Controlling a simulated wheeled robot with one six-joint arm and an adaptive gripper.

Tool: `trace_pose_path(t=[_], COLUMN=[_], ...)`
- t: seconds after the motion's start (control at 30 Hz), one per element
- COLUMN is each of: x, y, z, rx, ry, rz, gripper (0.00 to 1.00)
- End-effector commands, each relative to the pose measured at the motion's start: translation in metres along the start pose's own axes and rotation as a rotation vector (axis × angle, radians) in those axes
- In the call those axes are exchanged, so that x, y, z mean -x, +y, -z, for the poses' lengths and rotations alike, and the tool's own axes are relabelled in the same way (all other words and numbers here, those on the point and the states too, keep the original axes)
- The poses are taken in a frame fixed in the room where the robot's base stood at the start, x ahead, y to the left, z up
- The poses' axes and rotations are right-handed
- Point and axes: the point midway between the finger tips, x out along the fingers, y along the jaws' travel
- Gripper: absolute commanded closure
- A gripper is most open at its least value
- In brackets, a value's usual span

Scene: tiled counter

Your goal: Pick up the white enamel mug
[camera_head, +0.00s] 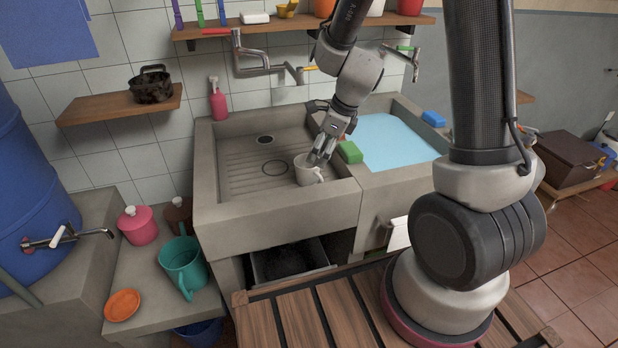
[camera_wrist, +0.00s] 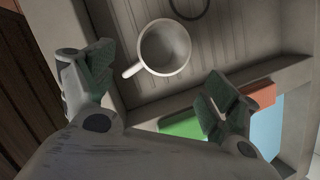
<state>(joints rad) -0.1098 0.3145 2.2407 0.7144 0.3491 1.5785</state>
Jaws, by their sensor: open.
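The white enamel mug (camera_head: 307,171) stands upright in the left sink basin, near its front right corner. In the wrist view the mug (camera_wrist: 165,48) shows from above, with an empty inside and its handle pointing to the lower left. My gripper (camera_head: 322,158) is over the mug in the head view, and its fingers partly hide the mug's rim there. In the wrist view my gripper (camera_wrist: 155,88) has its two fingers spread wide apart, with nothing between the pads. The mug lies ahead of the gap between them.
A green sponge (camera_head: 350,152) lies on the divider beside the basin. The right basin holds blue water (camera_head: 395,138). The grey sink's front wall (camera_head: 270,215) rises close to the mug. A wall tap (camera_head: 262,68) overhangs the left basin. The ribbed basin floor left of the mug is clear.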

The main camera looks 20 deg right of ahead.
Motion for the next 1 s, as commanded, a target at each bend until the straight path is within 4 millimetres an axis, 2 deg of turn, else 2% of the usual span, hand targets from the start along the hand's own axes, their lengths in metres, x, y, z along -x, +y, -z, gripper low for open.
trace_pose_path(t=[0.1, 0.23, 0.73, 1.0], x=[0.0, -0.008, -0.074, -0.078], y=[-0.006, -0.006, -0.001, -0.001], z=[0.0, 0.0, -0.007, -0.007], rx=[-0.139, -0.189, -0.185, -0.183], ry=[-0.004, -0.004, -0.002, -0.004], rz=[0.028, 0.028, 0.026, 0.027], gripper=[0.12, 0.12, 0.12, 0.12])
